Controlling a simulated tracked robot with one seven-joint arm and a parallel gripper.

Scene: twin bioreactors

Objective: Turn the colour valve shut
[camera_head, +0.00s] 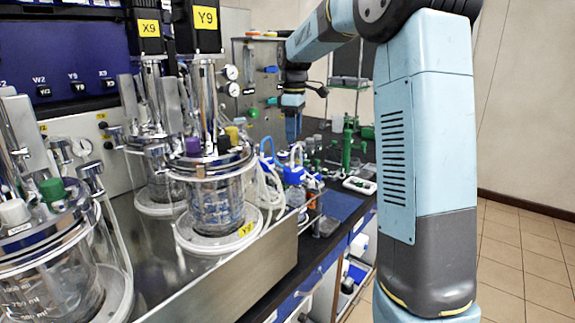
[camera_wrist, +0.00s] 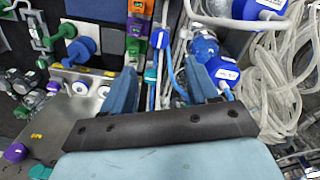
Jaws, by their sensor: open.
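My gripper (camera_wrist: 160,80) is open in the wrist view, its two light blue fingers apart. In the head view my gripper (camera_head: 292,125) points down in front of the panel with gauges (camera_head: 245,60). That panel bears a blue handle (camera_head: 271,70) and a green knob (camera_head: 253,113). I cannot tell which fitting is the colour valve.
Glass bioreactor vessels (camera_head: 217,200) with metal tops stand at left. Blue-capped bottles (camera_head: 293,173) and loose clear tubing (camera_wrist: 275,85) lie close to the gripper's right. A green stand (camera_head: 347,150) is on the dark bench behind. The tiled floor at right is clear.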

